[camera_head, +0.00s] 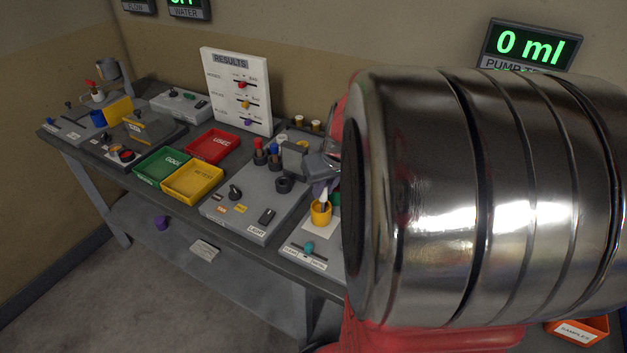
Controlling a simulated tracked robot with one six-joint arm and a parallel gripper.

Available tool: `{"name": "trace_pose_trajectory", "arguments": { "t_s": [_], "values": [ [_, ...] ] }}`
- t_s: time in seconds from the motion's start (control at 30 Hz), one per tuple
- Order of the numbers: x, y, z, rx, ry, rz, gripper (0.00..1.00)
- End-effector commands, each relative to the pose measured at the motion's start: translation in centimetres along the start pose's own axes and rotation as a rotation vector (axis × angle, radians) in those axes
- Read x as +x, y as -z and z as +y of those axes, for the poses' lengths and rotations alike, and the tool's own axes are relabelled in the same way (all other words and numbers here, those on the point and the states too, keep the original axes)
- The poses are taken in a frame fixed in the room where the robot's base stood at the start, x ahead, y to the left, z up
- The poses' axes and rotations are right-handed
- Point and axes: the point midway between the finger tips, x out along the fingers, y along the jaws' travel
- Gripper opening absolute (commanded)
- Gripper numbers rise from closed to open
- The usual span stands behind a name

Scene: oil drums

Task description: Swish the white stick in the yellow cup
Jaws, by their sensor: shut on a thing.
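The yellow cup (321,213) stands on a small white-topped stand near the front edge of the bench, left of my arm. The white stick (323,196) is upright or nearly so, with its lower end inside the cup's mouth. My gripper (322,186) is above the cup and shut on the stick's upper part. The stick's tip inside the cup is hidden by the cup wall.
A grey panel (258,200) with a light switch lies left of the cup. Red (213,146), green (162,166) and yellow (192,181) trays sit farther left. A results board (238,90) stands behind. An orange samples bin (577,331) is at the lower right.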

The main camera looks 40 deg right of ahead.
Motion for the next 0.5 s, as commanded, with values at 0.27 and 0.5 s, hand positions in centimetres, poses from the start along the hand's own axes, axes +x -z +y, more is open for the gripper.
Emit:
{"name": "trace_pose_trajectory", "arguments": {
  "t_s": [0.27, 0.5],
  "values": [
    [0.04, 0.09, 0.14, 0.001, 0.0, 0.0, 0.0],
    [0.16, 0.47, 0.68, 0.002, -0.001, 0.001, 0.0]
  ]
}}
